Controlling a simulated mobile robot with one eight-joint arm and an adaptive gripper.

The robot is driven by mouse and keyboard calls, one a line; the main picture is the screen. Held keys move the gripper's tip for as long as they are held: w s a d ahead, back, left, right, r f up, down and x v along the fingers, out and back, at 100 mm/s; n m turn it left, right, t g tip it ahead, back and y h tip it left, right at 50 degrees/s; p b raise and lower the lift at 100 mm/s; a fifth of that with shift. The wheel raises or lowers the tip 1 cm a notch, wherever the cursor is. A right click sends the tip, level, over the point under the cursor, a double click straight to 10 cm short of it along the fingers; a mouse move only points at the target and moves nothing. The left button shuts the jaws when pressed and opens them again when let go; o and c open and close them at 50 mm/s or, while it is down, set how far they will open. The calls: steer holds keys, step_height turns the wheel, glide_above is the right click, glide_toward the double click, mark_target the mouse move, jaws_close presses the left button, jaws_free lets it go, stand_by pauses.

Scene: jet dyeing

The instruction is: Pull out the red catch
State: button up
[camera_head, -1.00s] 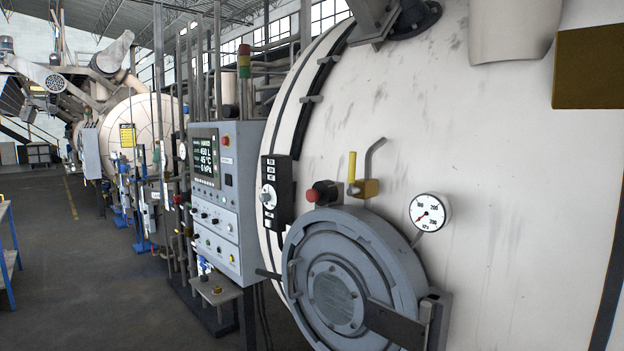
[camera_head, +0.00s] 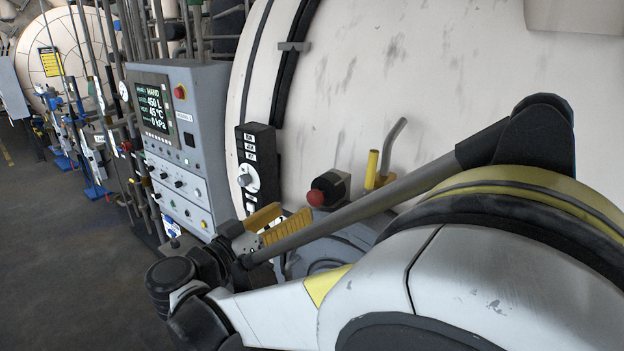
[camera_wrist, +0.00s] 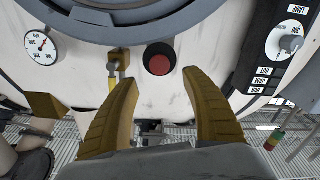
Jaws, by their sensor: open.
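The red catch is a round red knob (camera_head: 316,198) on a black housing, at the vessel wall above the round door. It also shows in the wrist view (camera_wrist: 159,60), face-on, centred just beyond the fingertips. My gripper (camera_wrist: 160,78) is open, with one yellow finger on each side of the knob's line and nothing between them. In the head view my gripper (camera_head: 297,213) stands just left of and below the knob. I see no contact with the knob. My arm hides much of the round door (camera_head: 325,262) in the head view.
A valve with a yellow handle (camera_head: 372,169) stands close beside the knob, near my left finger in the wrist view (camera_wrist: 113,75). A black dial box (camera_head: 262,165) and a grey control panel (camera_head: 180,140) are to the left. A pressure gauge (camera_wrist: 40,46) is at the wrist view's left.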

mark_target(311, 199)
steer(key=x, duration=0.9)
steer(key=shift+s, duration=0.1)
jaws_close()
